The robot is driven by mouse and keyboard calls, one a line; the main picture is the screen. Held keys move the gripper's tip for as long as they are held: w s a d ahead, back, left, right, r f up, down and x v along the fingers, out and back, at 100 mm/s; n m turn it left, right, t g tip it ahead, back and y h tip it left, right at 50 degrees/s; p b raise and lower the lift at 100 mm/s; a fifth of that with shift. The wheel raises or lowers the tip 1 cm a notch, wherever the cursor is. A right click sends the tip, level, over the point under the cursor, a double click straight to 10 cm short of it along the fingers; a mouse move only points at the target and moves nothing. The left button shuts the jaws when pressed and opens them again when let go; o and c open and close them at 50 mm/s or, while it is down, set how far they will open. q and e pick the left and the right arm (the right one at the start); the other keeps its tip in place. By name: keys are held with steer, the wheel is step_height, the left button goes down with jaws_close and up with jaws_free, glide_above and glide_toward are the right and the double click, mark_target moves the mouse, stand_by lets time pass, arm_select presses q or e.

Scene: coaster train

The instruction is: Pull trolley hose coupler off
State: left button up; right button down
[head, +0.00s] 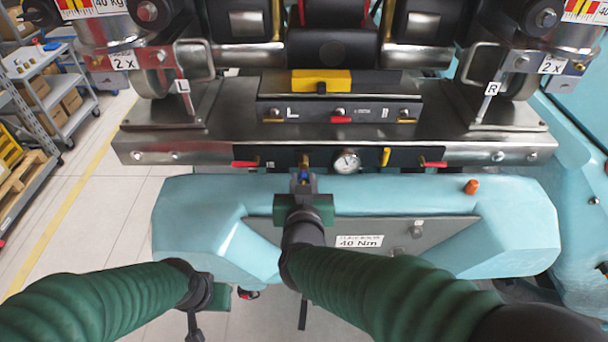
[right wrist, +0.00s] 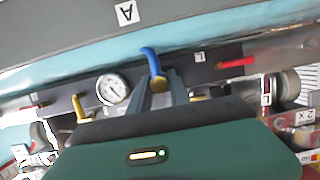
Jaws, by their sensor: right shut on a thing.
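The blue hose coupler (head: 303,175) is at the dark lower panel, just below a brass fitting (head: 305,160). In the right wrist view the blue piece (right wrist: 152,60) is a curved hose end with brass at its end. My right gripper (head: 303,178) is shut on the coupler, with a finger on each side of it, as the right wrist view (right wrist: 160,85) also shows. Whether the coupler is still seated on the fitting cannot be told. My left gripper (head: 194,325) hangs at the lower left, its fingers mostly out of sight.
The panel carries a round gauge (head: 346,161), a yellow lever (head: 385,157) and red levers (head: 433,163) close to my right gripper. A light blue body (head: 190,225) with a grey plate lies below. A shelf rack (head: 50,85) stands at left; the floor between is clear.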

steer(key=shift+a, duration=0.2)
steer(key=shift+s+d, duration=0.2)
steer(key=shift+d, duration=0.05)
arm_select(q)
steer(key=shift+a+r, duration=0.1)
steer(key=shift+a, duration=0.1)
arm_select(e)
steer(key=shift+s+a, duration=0.15)
steer(key=shift+a, duration=0.05)
steer(key=shift+s+r, duration=0.1)
steer(key=shift+s, duration=0.1)
steer(key=shift+s+d+p, duration=0.1)
steer(key=shift+s+p, duration=0.25)
steer(key=shift+s, duration=0.3)
steer(key=shift+s+p, duration=0.55)
steer(key=shift+s, duration=1.35)
arm_select(q)
steer(key=shift+v, duration=0.8)
